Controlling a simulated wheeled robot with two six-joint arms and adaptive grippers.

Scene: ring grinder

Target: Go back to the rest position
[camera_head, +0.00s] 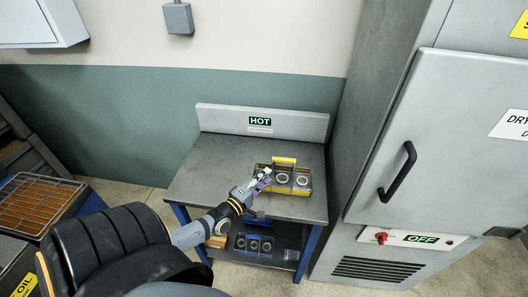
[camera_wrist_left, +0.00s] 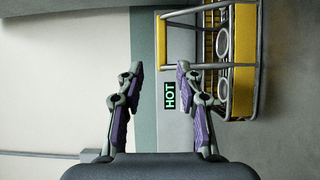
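My left gripper (camera_head: 262,177) reaches in over the table marked HOT, at the left side of a yellow-and-grey basket (camera_head: 307,187) that holds several metal rings. In the left wrist view my left gripper (camera_wrist_left: 160,68) is open, its two purple-and-grey fingers well apart with nothing between them. The basket (camera_wrist_left: 243,60) shows at the right of that view, beside the right-hand finger; I cannot tell whether they touch. My right gripper is in neither view.
The grey table (camera_head: 205,180) has free room at its left. A blue tray of rings (camera_head: 253,245) sits on its lower shelf. A large grey cabinet (camera_head: 440,140) stands close at the right.

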